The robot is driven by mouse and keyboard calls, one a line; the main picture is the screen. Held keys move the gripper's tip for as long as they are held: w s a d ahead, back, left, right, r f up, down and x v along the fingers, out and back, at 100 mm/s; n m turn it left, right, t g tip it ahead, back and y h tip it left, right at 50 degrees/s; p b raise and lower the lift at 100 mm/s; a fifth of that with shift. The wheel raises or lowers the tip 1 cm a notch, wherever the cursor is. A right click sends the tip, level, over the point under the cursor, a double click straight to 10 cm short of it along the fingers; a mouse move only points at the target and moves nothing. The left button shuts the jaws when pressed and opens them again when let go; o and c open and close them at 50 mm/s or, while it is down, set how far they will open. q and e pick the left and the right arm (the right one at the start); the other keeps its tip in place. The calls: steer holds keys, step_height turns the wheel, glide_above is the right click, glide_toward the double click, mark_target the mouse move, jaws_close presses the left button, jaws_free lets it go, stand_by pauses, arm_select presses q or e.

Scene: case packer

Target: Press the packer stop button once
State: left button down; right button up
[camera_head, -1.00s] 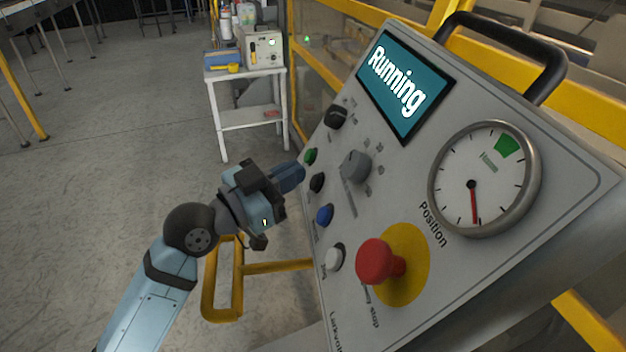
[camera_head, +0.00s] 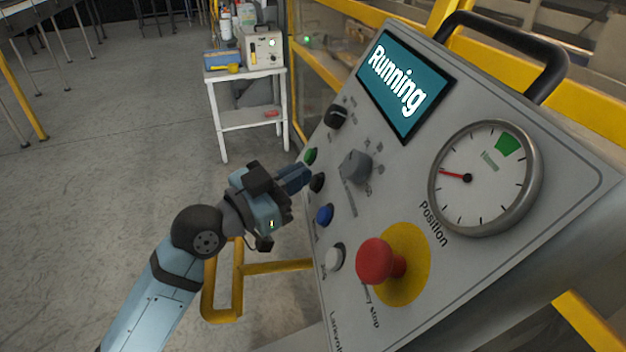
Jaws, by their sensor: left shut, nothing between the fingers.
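The grey control panel (camera_head: 411,166) fills the right side, its screen (camera_head: 404,86) reading "Running". A column of buttons runs along its left edge: green (camera_head: 311,156), black (camera_head: 318,183), blue (camera_head: 324,215) and white (camera_head: 334,258). Their labels are too small to read, so I cannot tell the stop button by its name. My left gripper (camera_head: 307,175) is shut and empty, its fingertips close beside the black button, below the green one. I cannot tell whether they touch it. My right gripper is not in view.
A red emergency-stop mushroom (camera_head: 375,261) sticks out on a yellow disc low on the panel. A dark selector (camera_head: 336,116), a grey knob (camera_head: 355,166) and a round gauge (camera_head: 485,180) are also there. A yellow rail (camera_head: 222,290) stands below my arm. A white cart (camera_head: 246,122) is behind.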

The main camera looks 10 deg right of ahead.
arm_select(q)
steer(key=shift+d+f, duration=0.15)
steer(key=shift+d, duration=0.1)
stand_by(0.4)
steer(key=shift+a, duration=0.1)
steer(key=shift+a+r, duration=0.4)
steer(key=shift+a, duration=0.2)
steer(key=shift+a+r, duration=0.4)
steer(key=shift+a, duration=0.3)
steer(key=shift+a+r, duration=0.45)
steer(key=shift+a, duration=0.3)
steer(key=shift+a+r, duration=0.4)
steer(key=shift+a, duration=0.3)
steer(key=shift+s+a, duration=0.1)
